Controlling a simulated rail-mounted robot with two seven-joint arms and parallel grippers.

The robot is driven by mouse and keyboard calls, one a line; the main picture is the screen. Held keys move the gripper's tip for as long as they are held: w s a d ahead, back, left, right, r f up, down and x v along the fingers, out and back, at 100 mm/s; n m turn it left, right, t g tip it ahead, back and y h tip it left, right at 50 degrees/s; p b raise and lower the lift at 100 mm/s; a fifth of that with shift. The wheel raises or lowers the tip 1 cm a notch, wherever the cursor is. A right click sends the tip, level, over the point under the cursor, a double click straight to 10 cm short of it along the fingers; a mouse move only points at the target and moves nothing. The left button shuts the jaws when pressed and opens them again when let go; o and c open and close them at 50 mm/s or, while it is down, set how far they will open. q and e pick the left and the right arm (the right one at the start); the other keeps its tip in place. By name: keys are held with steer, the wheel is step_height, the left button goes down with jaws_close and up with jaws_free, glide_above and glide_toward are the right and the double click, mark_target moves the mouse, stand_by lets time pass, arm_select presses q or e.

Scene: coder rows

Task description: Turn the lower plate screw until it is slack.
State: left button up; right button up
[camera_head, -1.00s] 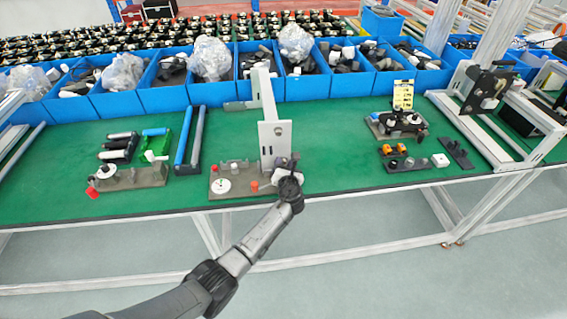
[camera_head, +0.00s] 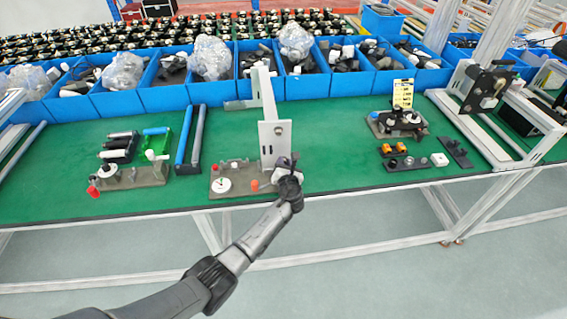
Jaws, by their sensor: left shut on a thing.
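A white upright plate (camera_head: 275,135) stands on a grey base fixture (camera_head: 238,188) near the front edge of the green table. My left gripper (camera_head: 288,168) is at the lower right side of the plate, close against it. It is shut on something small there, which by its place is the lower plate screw. The screw itself is hidden by the gripper, so its thread and looseness cannot be told. My right gripper is not in view.
A similar fixture (camera_head: 145,175) with a red cap (camera_head: 93,191) stands to the left. Blue tubes (camera_head: 184,135) lie between. Blue bins (camera_head: 210,92) line the back. Dark fixtures (camera_head: 403,163) stand to the right. Green table surface (camera_head: 335,150) is free right of the gripper.

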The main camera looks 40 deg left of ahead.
arm_select(q)
jaws_close()
steer(key=n, duration=0.2)
steer(key=n+b, duration=0.1)
steer(key=n, duration=0.1)
steer(key=shift+s+f+t+h, duration=0.1)
steer(key=shift+f+t+h, duration=0.05)
steer(key=shift+t+h, duration=0.15)
steer(key=n+b, duration=0.1)
steer(key=n, duration=0.1)
steer(key=shift+n+t+h, duration=0.3)
steer(key=shift+n+b, duration=0.5)
steer(key=shift+n, duration=0.4)
